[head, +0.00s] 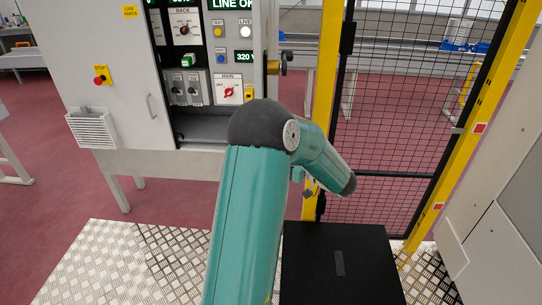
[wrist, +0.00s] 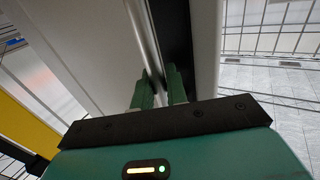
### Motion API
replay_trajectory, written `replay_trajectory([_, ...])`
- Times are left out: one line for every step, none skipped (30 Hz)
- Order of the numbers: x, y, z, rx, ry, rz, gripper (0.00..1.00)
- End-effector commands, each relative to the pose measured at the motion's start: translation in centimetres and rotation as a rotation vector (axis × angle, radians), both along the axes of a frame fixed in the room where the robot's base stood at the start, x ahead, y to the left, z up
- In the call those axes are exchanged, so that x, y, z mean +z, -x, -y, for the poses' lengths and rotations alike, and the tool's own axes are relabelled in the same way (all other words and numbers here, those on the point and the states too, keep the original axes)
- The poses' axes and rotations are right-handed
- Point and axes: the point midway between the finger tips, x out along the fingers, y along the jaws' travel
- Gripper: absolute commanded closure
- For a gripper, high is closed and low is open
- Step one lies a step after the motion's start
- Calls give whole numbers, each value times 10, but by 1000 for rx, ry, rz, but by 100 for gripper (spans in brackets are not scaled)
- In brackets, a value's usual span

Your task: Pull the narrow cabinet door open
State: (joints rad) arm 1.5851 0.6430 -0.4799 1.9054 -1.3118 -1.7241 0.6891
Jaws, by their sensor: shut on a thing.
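My gripper (wrist: 160,92) shows in the wrist view, its two green fingers shut on a narrow upright strip (wrist: 155,65) beside a pale panel (wrist: 95,40). A black vertical band runs just to the right of the strip. I cannot tell whether the strip is a handle or a door edge. In the head view my teal arm reaches forward and bends down to the right, and it hides my gripper. A pale grey cabinet (head: 505,215) with panel seams stands at the right edge.
A yellow post (head: 326,75) and a black mesh gate (head: 400,100) stand beyond my arm. A second yellow post (head: 478,125) slants at the right. A black box-like surface (head: 340,262) lies over the metal tread plate (head: 110,265). Red floor is open at the left.

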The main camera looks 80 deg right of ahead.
Motion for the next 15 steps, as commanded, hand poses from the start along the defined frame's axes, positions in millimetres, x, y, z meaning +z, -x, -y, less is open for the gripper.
replay_trajectory([2, 4, 5, -8, 7, -2, 100])
replay_trajectory([2, 6, 6, -7, 7, -2, 100])
replay_trajectory([2, 10, 6, -7, 7, -3, 100])
replay_trajectory([2, 12, 6, -7, 7, -3, 100])
replay_trajectory([2, 14, 6, -7, 6, -2, 100])
replay_trajectory([2, 17, 6, -7, 6, -2, 100])
replay_trajectory([2, 19, 7, -6, 6, -2, 100])
replay_trajectory([2, 20, 7, -5, 7, -3, 100])
replay_trajectory([2, 22, 7, -4, 7, -3, 100])
replay_trajectory([2, 23, 7, -4, 7, -3, 100])
replay_trajectory([2, 24, 7, -3, 8, -2, 100])
replay_trajectory([3, 25, 7, -3, 8, -2, 100])
replay_trajectory([3, 26, 7, -2, 8, -2, 100])
replay_trajectory([3, 27, 7, -2, 8, -2, 100])
replay_trajectory([3, 28, 7, -2, 8, -1, 100])
